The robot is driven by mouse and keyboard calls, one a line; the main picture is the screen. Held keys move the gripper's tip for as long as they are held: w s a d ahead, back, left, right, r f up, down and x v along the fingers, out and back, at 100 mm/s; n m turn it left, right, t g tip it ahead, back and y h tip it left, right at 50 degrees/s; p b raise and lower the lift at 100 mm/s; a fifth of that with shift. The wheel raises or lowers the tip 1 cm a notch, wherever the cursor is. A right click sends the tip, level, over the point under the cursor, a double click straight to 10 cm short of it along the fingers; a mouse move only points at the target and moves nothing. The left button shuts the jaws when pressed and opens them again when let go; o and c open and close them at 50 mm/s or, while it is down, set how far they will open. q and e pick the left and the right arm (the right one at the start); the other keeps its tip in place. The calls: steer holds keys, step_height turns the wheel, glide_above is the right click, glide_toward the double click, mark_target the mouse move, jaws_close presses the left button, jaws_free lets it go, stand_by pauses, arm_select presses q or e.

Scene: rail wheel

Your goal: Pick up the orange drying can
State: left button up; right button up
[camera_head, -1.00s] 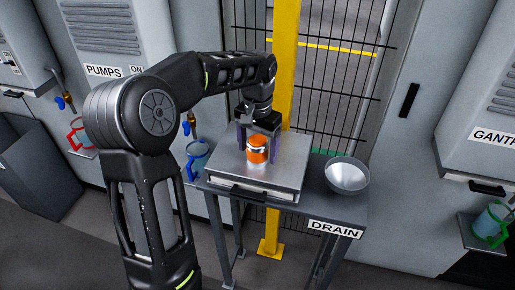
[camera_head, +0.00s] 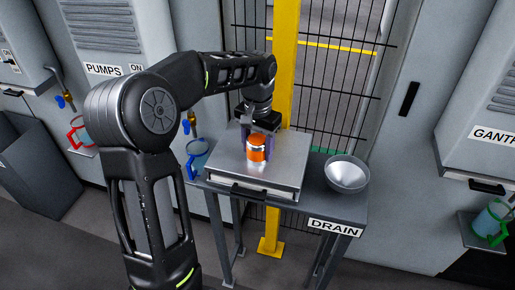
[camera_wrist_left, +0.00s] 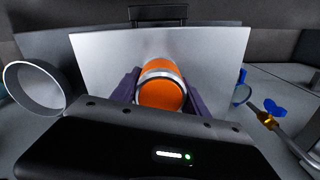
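The orange drying can (camera_head: 257,154), with a pale metallic band, stands upright on a flat grey metal box (camera_head: 230,178) on the drain table. My left gripper (camera_head: 259,150) reaches down over it from above, with one purple finger on each side. In the left wrist view the can (camera_wrist_left: 160,92) sits between the two fingers (camera_wrist_left: 158,98), which appear closed against its sides. The can still appears to rest on the box; its base is partly hidden in the wrist view. My right gripper is not in view.
A metal bowl-shaped drain (camera_head: 347,174) sits on the table (camera_head: 318,207) right of the box. A yellow post (camera_head: 285,75) and wire fence stand behind. A blue-handled jug (camera_head: 197,158) is left of the table, a red-handled one (camera_head: 79,133) farther left, a green-handled one (camera_head: 492,220) far right.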

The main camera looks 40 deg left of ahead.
mark_target(258, 137)
arm_select(q)
steer(key=c, duration=1)
steer(key=shift+c, duration=0.2)
step_height(258, 137, up, 8)
steer(key=shift+w+f+b, duration=0.1)
steer(key=shift+b, duration=0.2)
steer(key=shift+r+p, duration=0.85)
steer(key=shift+p, duration=0.1)
steer(key=shift+r+p, duration=0.35)
steer(key=shift+f, duration=0.1)
